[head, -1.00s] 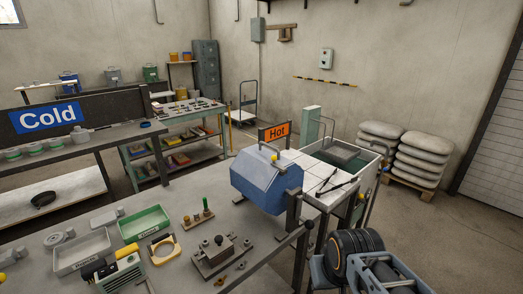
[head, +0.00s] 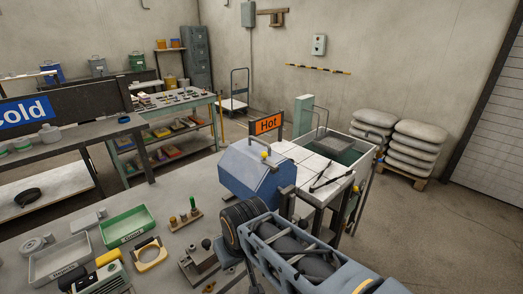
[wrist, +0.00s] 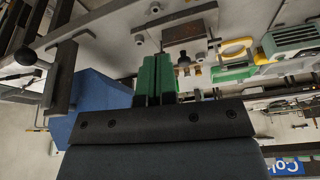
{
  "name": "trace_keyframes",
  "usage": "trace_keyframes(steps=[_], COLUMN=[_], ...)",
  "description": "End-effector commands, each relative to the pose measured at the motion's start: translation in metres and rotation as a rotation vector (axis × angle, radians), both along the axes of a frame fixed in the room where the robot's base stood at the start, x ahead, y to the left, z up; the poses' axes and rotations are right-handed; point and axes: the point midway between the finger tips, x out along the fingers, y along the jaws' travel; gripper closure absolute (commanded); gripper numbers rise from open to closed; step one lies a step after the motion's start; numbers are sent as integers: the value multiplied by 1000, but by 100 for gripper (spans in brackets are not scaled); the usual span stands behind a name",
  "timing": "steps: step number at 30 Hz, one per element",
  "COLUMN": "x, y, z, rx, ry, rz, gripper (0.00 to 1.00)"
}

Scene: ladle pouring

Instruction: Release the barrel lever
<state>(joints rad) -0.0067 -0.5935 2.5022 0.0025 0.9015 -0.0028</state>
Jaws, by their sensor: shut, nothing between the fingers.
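The blue faceted barrel (head: 255,172) sits at the far right end of the grey workbench in the head view, with a yellow knob (head: 264,155) on it. In the wrist view the barrel (wrist: 90,100) is at left, partly behind my gripper mount. A dark bar with a black ball knob (wrist: 25,55) shows at the left edge there; I cannot tell for sure that it is the barrel lever. My gripper (wrist: 155,65) is shut and empty, its green fingers together, apart from the ball knob. In the head view my arm hides the fingers.
A metal fixture with bolts (wrist: 188,30) lies near the fingertips in the wrist view. Green (head: 128,228) and grey (head: 58,260) trays lie on the bench at left. An orange Hot sign (head: 267,124) and a white-topped table with tongs (head: 325,180) stand behind the barrel.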

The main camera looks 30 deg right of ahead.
Motion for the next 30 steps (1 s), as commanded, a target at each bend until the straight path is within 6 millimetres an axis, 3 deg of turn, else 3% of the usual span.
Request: trace_keyframes(steps=[7, 11, 14, 20, 24, 30], x=[2, 21, 44, 80, 86, 82], y=[-2, -17, -49, -137, -196, -245], z=[4, 32, 69, 145, 184, 214], rx=[5, 46, 107, 243, 309, 355], ry=[-1, -4, -16, -84, -149, -211], rz=[-12, -97, -217, -444, -550, -624], gripper=[100, 100, 100, 100, 100, 100])
